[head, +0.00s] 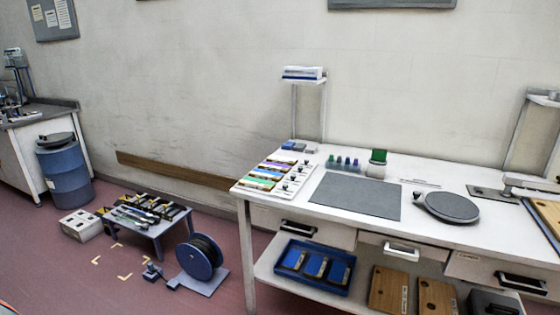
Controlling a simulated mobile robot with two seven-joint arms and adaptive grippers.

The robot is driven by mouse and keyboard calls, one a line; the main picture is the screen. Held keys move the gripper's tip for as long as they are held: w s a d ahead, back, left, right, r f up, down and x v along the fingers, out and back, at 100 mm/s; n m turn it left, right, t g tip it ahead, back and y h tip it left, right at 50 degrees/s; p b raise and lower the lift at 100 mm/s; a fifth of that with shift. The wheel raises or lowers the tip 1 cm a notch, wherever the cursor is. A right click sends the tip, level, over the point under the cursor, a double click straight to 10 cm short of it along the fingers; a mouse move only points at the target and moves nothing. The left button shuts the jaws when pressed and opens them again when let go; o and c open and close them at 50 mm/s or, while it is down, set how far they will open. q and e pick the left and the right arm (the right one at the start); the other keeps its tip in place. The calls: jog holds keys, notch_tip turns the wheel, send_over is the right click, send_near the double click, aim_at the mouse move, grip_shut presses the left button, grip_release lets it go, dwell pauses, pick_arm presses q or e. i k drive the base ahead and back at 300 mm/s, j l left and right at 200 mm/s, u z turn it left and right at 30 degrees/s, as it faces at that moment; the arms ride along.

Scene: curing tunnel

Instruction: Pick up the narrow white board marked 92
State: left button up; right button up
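I cannot pick out a board marked 92; any such marking is too small to read. Several narrow coloured pieces, green, blue, orange and purple (266,174), lie in rows at the left end of the white workbench (290,213). Beside them is a white strip with dark knobs (293,180), whose marking I cannot read. Several dark and light narrow pieces lie on a low table (155,230) on the floor at left. Neither of my grippers is in view.
A grey mat (356,195) and a round dark plate (451,207) lie on the bench. Below are a blue tray (313,268) and brown boxes (389,290). A cable reel (200,257) and blue drum (65,177) stand left. Red floor between them is partly clear.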

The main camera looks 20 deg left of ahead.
aim_at(272, 159)
jog(key=i+j, duration=0.2)
jog(key=j, duration=0.3)
jog(key=i+j, duration=0.2)
jog(key=j, duration=0.25)
jog(key=i+j, duration=0.2)
jog(key=j, duration=0.3)
jog(key=i+j, duration=0.15)
jog(key=j, duration=0.3)
jog(key=i+j, duration=0.2)
jog(key=j, duration=0.3)
jog(key=i+j, duration=0.2)
jog(key=j, duration=0.25)
jog(key=i+j, duration=0.2)
jog(key=j, duration=0.3)
jog(key=i+j, duration=0.2)
jog(key=j, duration=0.25)
jog(key=i+j+z, duration=0.1)
jog(key=j+z, duration=0.2)
jog(key=i+j+z, duration=0.1)
jog(key=j+z, duration=0.15)
jog(key=j, duration=0.2)
